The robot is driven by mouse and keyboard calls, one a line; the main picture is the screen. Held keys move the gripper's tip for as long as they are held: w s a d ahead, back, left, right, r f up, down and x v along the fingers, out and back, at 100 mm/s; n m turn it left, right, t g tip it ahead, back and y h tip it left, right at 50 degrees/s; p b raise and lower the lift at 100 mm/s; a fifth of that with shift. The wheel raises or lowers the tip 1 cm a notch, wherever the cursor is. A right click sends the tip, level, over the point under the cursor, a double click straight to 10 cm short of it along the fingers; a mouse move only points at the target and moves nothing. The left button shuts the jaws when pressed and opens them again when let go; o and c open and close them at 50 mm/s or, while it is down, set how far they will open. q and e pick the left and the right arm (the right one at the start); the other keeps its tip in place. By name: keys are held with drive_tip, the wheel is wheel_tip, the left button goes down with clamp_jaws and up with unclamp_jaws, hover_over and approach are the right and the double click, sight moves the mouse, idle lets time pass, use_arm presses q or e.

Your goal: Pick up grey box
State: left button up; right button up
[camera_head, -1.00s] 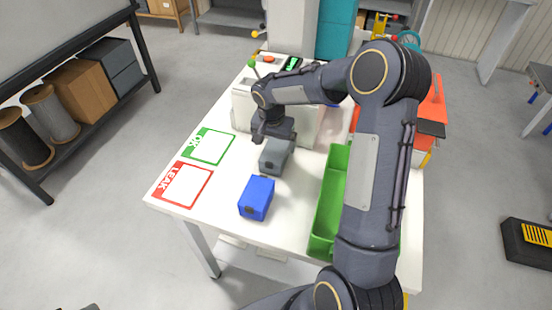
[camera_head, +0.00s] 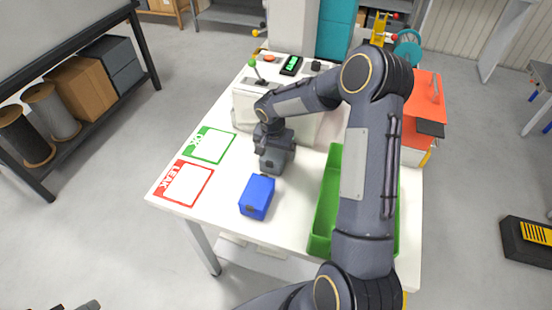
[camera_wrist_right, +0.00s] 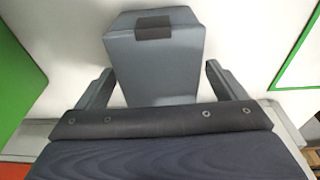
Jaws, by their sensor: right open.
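The grey box (camera_head: 273,163) stands on the white table, behind the blue box (camera_head: 257,197). My right gripper (camera_head: 273,153) is right above it, pointing down and hiding part of it. In the right wrist view the grey box (camera_wrist_right: 153,62), with a dark patch on its edge, lies between the two spread fingers of my right gripper (camera_wrist_right: 158,75). Gaps show on both sides, so the fingers are open around it and not clamped. Only a small dark part, probably of my left arm or gripper, shows at the bottom left edge of the head view.
A green bin (camera_head: 324,209) stands right of the boxes, partly behind my right arm. A green-framed OK mat (camera_head: 212,146) and a red-framed LEAK mat (camera_head: 187,185) lie at the left. A white machine (camera_head: 243,108) stands just behind the grey box.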

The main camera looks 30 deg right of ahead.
drive_tip(key=shift+f+b, duration=0.2)
drive_tip(key=shift+b, duration=0.15)
idle(0.4)
drive_tip(key=c, duration=1.1)
